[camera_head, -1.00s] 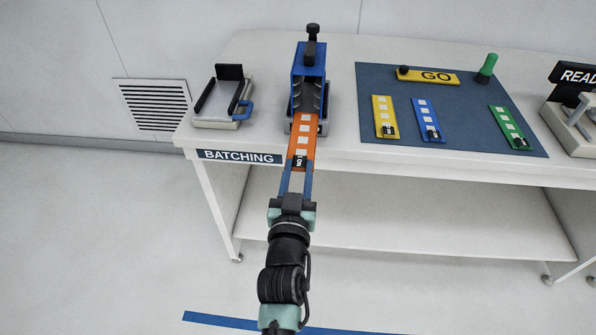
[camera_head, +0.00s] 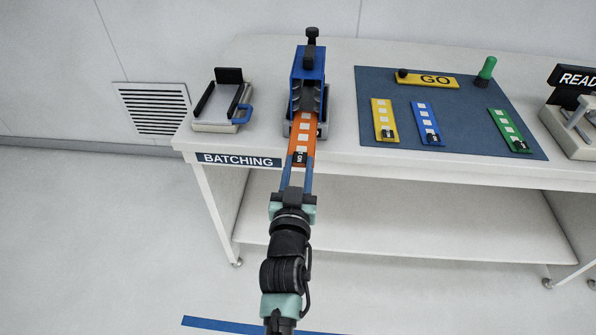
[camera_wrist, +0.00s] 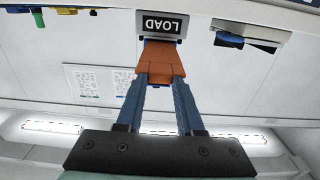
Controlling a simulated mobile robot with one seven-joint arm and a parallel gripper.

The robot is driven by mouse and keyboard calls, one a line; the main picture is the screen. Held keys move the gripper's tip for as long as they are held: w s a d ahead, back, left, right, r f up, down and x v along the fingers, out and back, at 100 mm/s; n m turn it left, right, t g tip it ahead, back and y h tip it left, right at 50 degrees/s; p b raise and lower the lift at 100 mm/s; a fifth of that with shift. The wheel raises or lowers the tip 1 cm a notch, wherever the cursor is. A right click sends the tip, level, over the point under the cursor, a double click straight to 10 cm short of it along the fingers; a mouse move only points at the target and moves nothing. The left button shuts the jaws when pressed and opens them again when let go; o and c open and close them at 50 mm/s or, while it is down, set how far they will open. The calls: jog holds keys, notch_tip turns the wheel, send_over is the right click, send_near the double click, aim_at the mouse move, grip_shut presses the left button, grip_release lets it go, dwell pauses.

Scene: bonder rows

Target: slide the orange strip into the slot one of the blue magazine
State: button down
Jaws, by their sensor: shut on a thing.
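The orange strip (camera_head: 302,134) lies in line with the blue magazine (camera_head: 308,63) on the table's left part. Its far end reaches in among the dark guides at the magazine's front, and its near end sticks out over the table's front edge. My gripper (camera_head: 298,166) is shut on that near end, by the black tag. The wrist view shows the orange strip (camera_wrist: 162,62) from below between my blue fingers (camera_wrist: 160,85), running up to a LOAD plate (camera_wrist: 162,25). Slot one and the strip's far tip are hidden.
A grey fixture with a blue handle (camera_head: 243,112) stands left of the magazine. Table space between magazine and mat is clear.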

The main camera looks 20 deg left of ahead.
aim_at(303, 142)
jog(key=shift+b+x, duration=1.2)
jog(key=shift+x, duration=1.9)
jog(key=shift+b+x, duration=0.85)
jog(key=shift+x, duration=0.25)
jog(key=shift+c, duration=2.3)
grip_release()
jog(key=p+v, duration=0.1)
jog(key=v, duration=1.2)
jog(key=shift+c, duration=0.3)
